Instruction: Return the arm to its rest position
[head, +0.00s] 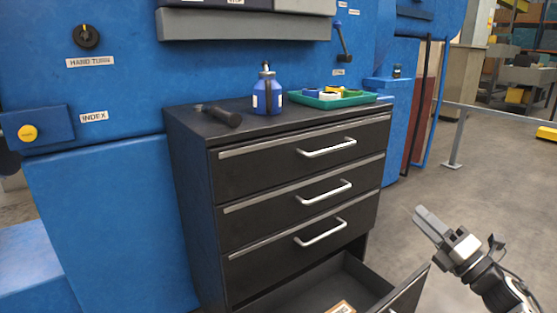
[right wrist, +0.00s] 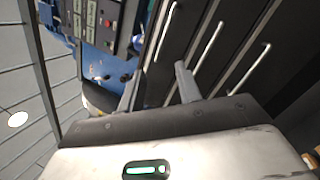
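My right gripper (head: 420,216) is at the lower right of the head view, raised in front of the dark drawer cabinet (head: 190,190) and to its right. It points up and left and touches nothing. In the right wrist view its two fingers (right wrist: 158,80) stand apart with nothing between them, so it is open and empty. The cabinet fronts and their silver handles lie beyond the fingers there. My left arm and left gripper are not in view.
The cabinet's bottom drawer (head: 405,296) is pulled out, with a small box (head: 341,307) inside. A blue bottle (head: 267,92), a dark tool (head: 222,115) and a green tray (head: 333,101) are on top. Floor to the right is clear up to a grey railing (head: 490,110).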

